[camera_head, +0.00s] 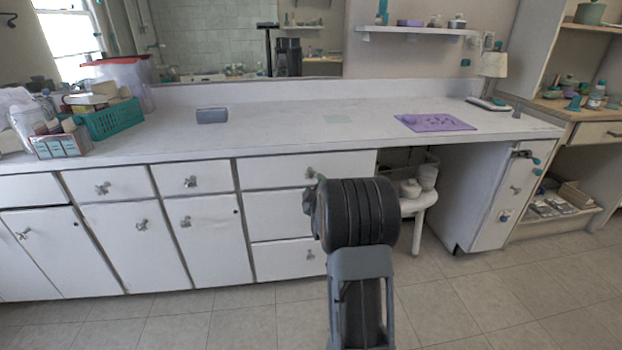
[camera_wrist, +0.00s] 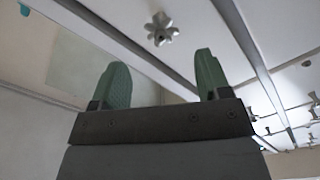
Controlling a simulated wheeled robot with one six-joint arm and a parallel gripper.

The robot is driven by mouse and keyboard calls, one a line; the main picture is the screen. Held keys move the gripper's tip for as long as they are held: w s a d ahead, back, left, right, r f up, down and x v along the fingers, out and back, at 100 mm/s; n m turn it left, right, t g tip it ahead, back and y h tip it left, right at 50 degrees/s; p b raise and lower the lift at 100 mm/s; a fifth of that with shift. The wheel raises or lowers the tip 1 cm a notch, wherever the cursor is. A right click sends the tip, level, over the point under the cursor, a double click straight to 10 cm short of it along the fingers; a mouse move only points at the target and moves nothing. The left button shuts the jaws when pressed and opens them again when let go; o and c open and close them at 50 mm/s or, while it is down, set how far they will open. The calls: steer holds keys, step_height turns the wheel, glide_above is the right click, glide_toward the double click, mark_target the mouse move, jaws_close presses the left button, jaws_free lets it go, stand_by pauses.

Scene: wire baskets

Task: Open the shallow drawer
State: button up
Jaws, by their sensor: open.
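A wide white shallow drawer (camera_head: 270,172) is at the top of a stack of three under the counter in the head view. It looks shut. Its metal knob (camera_head: 309,173) is just left of my gripper. In the wrist view, a star-shaped metal knob (camera_wrist: 160,29) stands on a white front, beyond and between my fingertips. My gripper (camera_wrist: 161,80) is open, with two green fingers apart and nothing between them. The fingers do not touch the knob. In the head view my black wrist hides most of the gripper and the right part of the stack.
A white stool (camera_head: 418,203) stands in the open bay right of my wrist. Other knobbed drawers and doors lie left. The tiled floor is clear in front.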

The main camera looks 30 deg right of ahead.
mark_target(311, 176)
steer(key=b+x, duration=0.1)
steer(key=x, duration=0.7)
steer(key=shift+w+d, duration=0.1)
steer(key=shift+w, duration=0.2)
